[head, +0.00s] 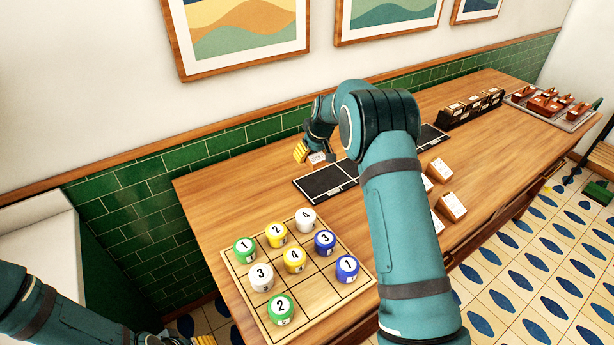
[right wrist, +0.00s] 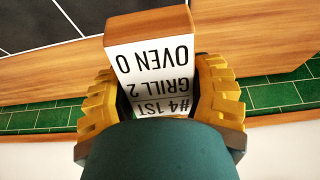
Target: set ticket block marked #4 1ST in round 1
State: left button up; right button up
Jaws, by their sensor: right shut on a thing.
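My right gripper (right wrist: 160,105) is shut on a wooden ticket block (right wrist: 150,60) with a white face. In the right wrist view its print appears upside down and reads #4 1ST, GRILL 2, OVEN 0. In the head view the right gripper (head: 308,154) is at the far side of the table, with the block (head: 317,158) at its yellow fingers, near the far left end of a black mat (head: 326,183) with marked cells. My right arm hides part of the mat. My left arm is low at the left edge; its gripper (head: 203,340) is barely in view at the bottom.
Other ticket blocks (head: 451,206) stand near the table's front edge, right of my arm. A dark rack (head: 472,108) with blocks and a tray (head: 580,122) stand farther right. A wooden grid board (head: 331,284) with numbered coloured pots is at the near left. A green-tiled wall (head: 170,200) borders the table.

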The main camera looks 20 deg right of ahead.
send_over(309, 181)
jog(key=s, duration=0.1)
notch_tip(309, 181, down, 5)
jog(key=shift+s+f, duration=0.1)
jog(key=shift+f, duration=2.2)
jog(key=shift+f+b, duration=0.15)
jog(key=shift+b, duration=0.25)
jog(key=o, duration=1.3)
jog(key=shift+c, duration=0.2)
